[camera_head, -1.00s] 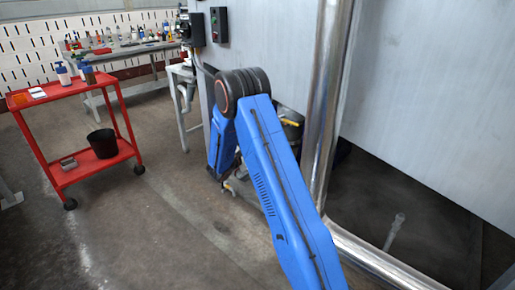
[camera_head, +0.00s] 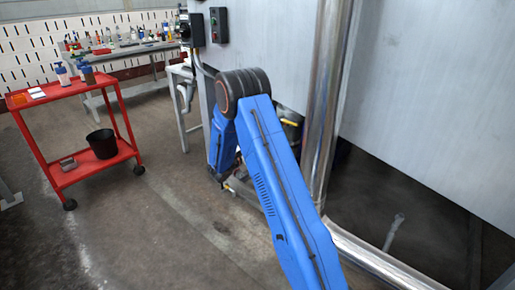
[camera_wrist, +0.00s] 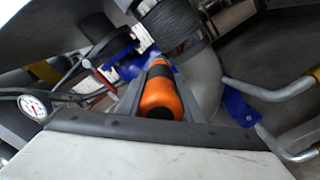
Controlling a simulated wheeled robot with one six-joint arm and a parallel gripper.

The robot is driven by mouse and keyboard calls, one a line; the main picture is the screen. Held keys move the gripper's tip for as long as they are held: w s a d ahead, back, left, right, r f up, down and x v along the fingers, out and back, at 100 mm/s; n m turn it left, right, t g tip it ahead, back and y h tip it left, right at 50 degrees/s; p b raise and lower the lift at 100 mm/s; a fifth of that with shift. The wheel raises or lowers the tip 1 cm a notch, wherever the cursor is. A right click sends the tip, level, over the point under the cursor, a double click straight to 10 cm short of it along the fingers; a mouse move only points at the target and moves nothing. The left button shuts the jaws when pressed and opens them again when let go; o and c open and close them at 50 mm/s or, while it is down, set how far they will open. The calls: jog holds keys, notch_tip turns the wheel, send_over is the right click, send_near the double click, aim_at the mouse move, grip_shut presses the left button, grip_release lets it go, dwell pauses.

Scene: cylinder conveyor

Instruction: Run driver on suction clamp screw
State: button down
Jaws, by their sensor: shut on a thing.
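An orange and black driver (camera_wrist: 160,98) sits between the fingers of my gripper (camera_wrist: 156,76) in the wrist view. Its rounded orange end with a dark centre faces the camera, and my gripper is shut on it. The driver's far tip is hidden, and I cannot make out the suction clamp screw or whether the tip touches it. Blue parts (camera_wrist: 240,106) show beyond the driver, beside a grey curved pipe (camera_wrist: 206,76). In the head view my gripper and the driver are mostly hidden behind my blue arm, low beside the machine.
A pressure gauge (camera_wrist: 34,107) and dark hoses lie left in the wrist view, with bent metal bars (camera_wrist: 266,93) at right. In the head view a shiny vertical pipe (camera_head: 326,100) stands close right of my arm. A red cart (camera_head: 62,178) stands left; floor between is clear.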

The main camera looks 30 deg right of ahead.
jog(key=shift+w+d, duration=0.25)
jog(key=shift+d, duration=0.45)
dwell(1.5)
jog(key=shift+a, duration=0.2)
dwell(0.3)
jog(key=shift+v, duration=1.7)
jog(key=shift+a, duration=0.1)
